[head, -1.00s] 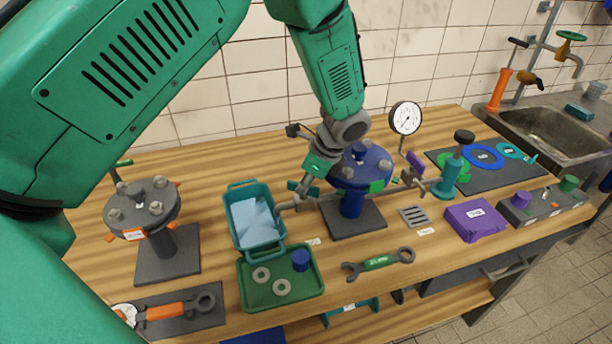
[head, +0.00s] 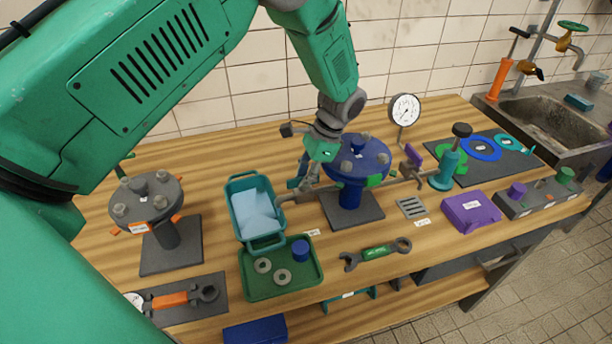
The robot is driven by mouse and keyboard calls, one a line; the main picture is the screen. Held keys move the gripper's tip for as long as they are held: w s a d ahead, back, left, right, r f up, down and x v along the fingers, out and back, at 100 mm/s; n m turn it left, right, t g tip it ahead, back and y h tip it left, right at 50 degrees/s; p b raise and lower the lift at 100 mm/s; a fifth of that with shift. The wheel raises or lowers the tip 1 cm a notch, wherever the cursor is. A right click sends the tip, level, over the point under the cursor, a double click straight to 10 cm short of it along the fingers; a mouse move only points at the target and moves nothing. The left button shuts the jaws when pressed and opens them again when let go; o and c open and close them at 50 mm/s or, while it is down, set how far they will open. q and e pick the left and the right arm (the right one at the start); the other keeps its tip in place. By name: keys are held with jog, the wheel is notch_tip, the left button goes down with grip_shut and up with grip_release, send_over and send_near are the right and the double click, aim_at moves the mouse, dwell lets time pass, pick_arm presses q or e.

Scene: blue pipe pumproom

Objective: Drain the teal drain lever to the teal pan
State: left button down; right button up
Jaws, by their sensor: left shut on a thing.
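The teal pan (head: 236,226) sits on the bench left of the blue flanged pipe fitting (head: 350,190). A flat pale-blue surface (head: 254,212) shows inside it. A grey drain spout (head: 283,201) runs from the fitting and ends at the pan's right rim. The teal drain lever (head: 294,184) is on this pipe, mostly hidden by my left gripper. My left gripper (head: 310,178) points down over the pipe, between pan and fitting, and is shut on the lever. The lever's exact angle is hard to tell. My right gripper is out of view.
A green tray (head: 268,291) with washers and a blue cap stands in front of the pan. A grey flange stand (head: 168,235) is at left. A wrench (head: 377,253), a gauge (head: 404,109) and a purple box (head: 471,211) are to the right. My left arm covers the left side.

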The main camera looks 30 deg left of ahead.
pick_arm(q)
jog(key=shift+s+f, duration=0.1)
dwell(0.4)
jog(key=c, duration=1.6)
grip_release()
jog(key=shift+a, duration=0.15)
jog(key=v, duration=1.2)
jog(key=shift+f, duration=0.1)
